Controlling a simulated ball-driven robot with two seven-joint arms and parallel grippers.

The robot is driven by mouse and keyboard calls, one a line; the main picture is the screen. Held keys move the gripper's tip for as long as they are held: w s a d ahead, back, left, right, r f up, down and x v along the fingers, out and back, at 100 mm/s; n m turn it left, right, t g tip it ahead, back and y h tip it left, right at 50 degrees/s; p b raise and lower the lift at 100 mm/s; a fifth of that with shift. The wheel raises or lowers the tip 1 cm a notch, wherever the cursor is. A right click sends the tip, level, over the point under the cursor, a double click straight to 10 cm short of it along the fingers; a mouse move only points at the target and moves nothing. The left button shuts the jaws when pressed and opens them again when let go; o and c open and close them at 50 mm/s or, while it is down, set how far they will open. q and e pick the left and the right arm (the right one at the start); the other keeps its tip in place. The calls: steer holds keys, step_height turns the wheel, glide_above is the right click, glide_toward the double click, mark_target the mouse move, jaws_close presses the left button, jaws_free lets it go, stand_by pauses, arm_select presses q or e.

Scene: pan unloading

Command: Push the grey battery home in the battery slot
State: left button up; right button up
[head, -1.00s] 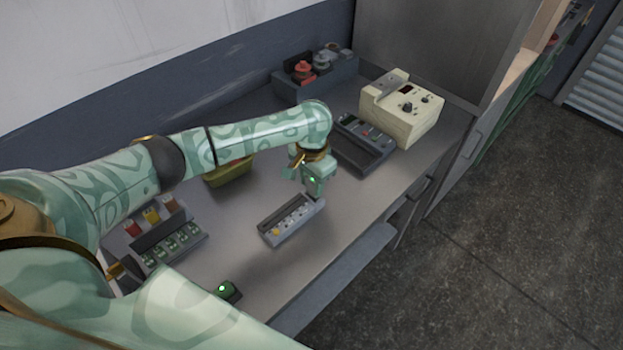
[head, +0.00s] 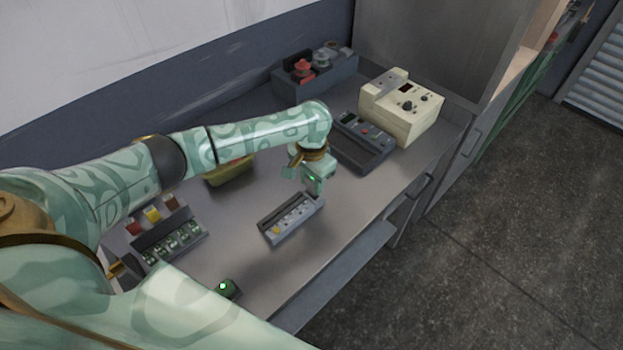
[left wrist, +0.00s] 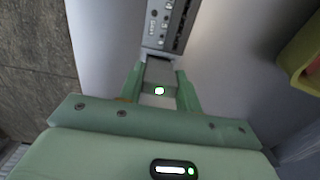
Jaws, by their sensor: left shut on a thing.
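The grey battery (left wrist: 158,73) is between the two fingers of my left gripper (left wrist: 160,88) in the left wrist view. My left gripper (head: 315,186) is shut on it, at the far right end of a grey device (head: 290,218) with a row of buttons in the head view. The device also shows in the left wrist view (left wrist: 155,30), just ahead of the fingertips. The battery's front end lies at the device's near end. The slot's inside is hidden, and I cannot tell how deep the battery sits. My right gripper is not in view.
A dark grey panel unit (head: 362,145) and a cream box with knobs (head: 402,108) stand to the right. A yellow-green bin (head: 230,172) is behind my left arm; it also shows at right in the wrist view (left wrist: 301,60). A green-lit button (head: 224,287) is near the front edge.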

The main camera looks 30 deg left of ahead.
arm_select(q)
steer(key=shift+f+b, duration=0.3)
steer(key=shift+f, duration=1.15)
stand_by(0.6)
steer(key=shift+r, duration=0.1)
steer(key=shift+r+p, duration=0.1)
steer(key=shift+p, duration=0.65)
steer(key=shift+f, duration=0.25)
stand_by(0.7)
steer(key=o, duration=1.1)
steer(key=shift+s, duration=0.1)
step_height(320, 180, up, 16)
steer(key=p, duration=0.6)
steer(key=shift+r, duration=0.2)
steer(key=shift+f, duration=0.1)
